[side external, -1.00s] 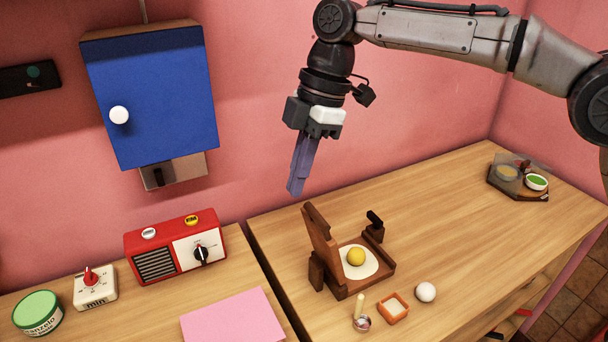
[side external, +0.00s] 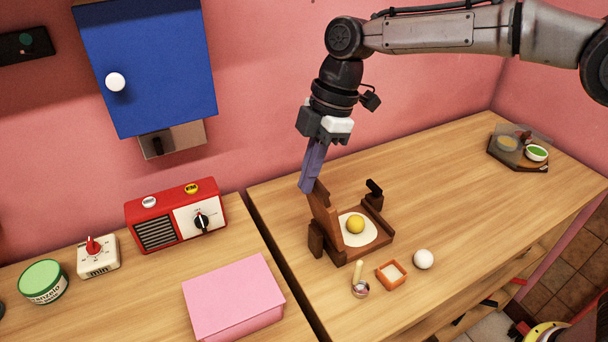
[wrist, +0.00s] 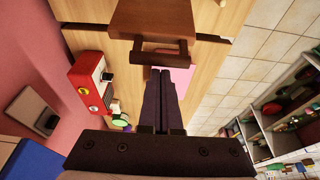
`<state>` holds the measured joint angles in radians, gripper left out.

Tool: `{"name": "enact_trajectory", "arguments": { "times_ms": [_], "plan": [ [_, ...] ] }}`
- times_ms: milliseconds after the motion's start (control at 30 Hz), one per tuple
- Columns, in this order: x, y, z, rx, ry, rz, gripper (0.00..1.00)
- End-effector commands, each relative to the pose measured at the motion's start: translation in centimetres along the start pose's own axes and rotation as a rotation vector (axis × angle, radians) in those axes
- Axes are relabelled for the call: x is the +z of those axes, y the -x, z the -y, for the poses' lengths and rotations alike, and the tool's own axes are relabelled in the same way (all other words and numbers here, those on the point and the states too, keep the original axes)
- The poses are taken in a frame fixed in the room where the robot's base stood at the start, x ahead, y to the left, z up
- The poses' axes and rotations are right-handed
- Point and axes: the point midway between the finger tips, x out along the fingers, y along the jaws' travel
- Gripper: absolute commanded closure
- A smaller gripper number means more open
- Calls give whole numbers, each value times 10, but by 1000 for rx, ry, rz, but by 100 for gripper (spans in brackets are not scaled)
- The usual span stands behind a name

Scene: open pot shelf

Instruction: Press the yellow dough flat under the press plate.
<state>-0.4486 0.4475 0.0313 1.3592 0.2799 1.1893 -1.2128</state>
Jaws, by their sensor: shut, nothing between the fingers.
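The yellow dough ball (side external: 355,224) rests on a white round sheet (side external: 368,237) on the base of the wooden press. The press plate (side external: 325,215) is raised and stands tilted at the left of the dough. My gripper (side external: 306,188) is shut and empty, its fingertips close behind the upper edge of the plate. In the wrist view the shut fingers (wrist: 162,78) point toward the wooden plate (wrist: 155,20) and a dark bar beside it. I cannot tell whether they touch. The dough is hidden in the wrist view.
In front of the press are a white ball (side external: 423,259), a small orange dish (side external: 391,275) and a small tool (side external: 360,281). A red radio (side external: 176,216) and a pink box (side external: 234,298) stand left. A tray (side external: 518,153) is at the far right.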

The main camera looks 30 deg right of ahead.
Motion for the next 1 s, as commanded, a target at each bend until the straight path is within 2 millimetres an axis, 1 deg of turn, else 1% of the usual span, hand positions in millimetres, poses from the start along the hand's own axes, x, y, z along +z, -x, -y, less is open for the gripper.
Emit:
{"name": "enact_trajectory", "arguments": {
  "times_ms": [200,667,867,1000],
  "plan": [
    [1,1,0,0,-1,-5,100],
    [15,9,0,1,-2,-84,100],
    [28,15,0,0,-6,-149,100],
    [45,22,0,1,-10,-237,100]
  ]
}}
